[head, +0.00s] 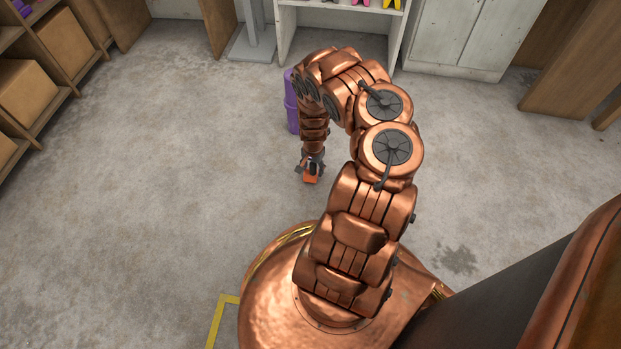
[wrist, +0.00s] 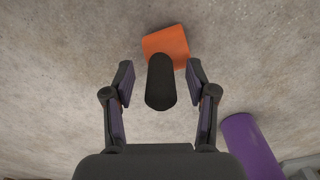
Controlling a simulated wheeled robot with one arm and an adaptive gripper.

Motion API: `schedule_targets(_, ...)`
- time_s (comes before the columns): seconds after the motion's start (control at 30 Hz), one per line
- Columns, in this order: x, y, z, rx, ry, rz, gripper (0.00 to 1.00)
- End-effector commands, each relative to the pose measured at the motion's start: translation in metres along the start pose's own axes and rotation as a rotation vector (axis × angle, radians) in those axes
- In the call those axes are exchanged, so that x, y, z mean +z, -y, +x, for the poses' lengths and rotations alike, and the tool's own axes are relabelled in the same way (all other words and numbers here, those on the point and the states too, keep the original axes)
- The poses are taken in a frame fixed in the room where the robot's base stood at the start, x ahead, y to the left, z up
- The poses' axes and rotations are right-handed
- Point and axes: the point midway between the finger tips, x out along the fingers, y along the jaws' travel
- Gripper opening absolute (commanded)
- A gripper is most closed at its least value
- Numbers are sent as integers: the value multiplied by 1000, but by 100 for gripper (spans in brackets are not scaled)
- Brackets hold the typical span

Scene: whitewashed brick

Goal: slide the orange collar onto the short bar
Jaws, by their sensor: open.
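An orange piece (head: 311,179), which looks like the collar, shows just below my gripper (head: 310,167) in the head view. In the wrist view the orange piece (wrist: 168,41) is blocky and lies beyond the fingertips at the top. A dark, round-ended bar-like piece (wrist: 160,85) stands in front of it, between the two fingers. My gripper (wrist: 160,74) is open, with a gap on each side of the dark piece. I cannot tell whether the dark piece is the short bar, or whether it passes through the orange piece or only overlaps it in view.
A purple cylinder (head: 291,102) stands behind my arm; a purple cylinder (wrist: 250,147) also shows at the wrist view's lower right. Shelves with boxes (head: 27,92) line the left. A white cabinet (head: 462,35) stands at the back. The concrete floor (head: 150,200) is clear on the left.

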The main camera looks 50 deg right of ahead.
Motion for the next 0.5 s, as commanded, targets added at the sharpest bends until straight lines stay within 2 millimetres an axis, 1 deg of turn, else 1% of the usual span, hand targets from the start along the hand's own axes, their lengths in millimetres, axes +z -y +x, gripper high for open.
schedule_targets(0.17, 0, 0, -1, 0, 0, 0, 57)
schedule_targets(0.5, 0, 0, -1, 0, 0, 1, 21)
